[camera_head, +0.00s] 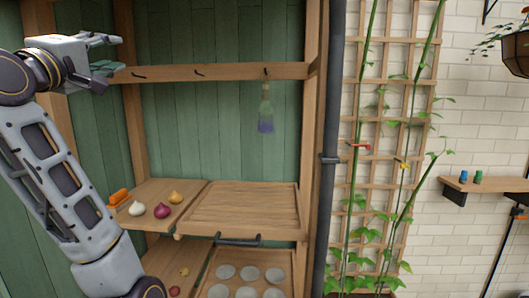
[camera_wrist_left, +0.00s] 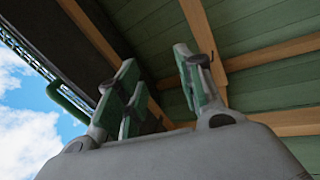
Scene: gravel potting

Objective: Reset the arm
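My left gripper (camera_head: 112,54) is raised at the upper left of the head view, in front of the wooden shelf frame. Its fingers point right and stand apart with nothing between them. In the left wrist view the two green-padded fingers (camera_wrist_left: 165,85) are spread and empty, with a green plank roof and wooden beams behind them. My left arm (camera_head: 60,180) comes up from the lower left. My right gripper is in neither view.
A wooden hook rail (camera_head: 220,72) runs behind the gripper, with a small brush (camera_head: 265,112) hanging from it. Below are a shelf tray (camera_head: 245,207), a white bulb (camera_head: 137,208), a purple bulb (camera_head: 162,211) and an orange object (camera_head: 118,196). A dark pipe (camera_head: 331,150) and trellis (camera_head: 395,150) stand right.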

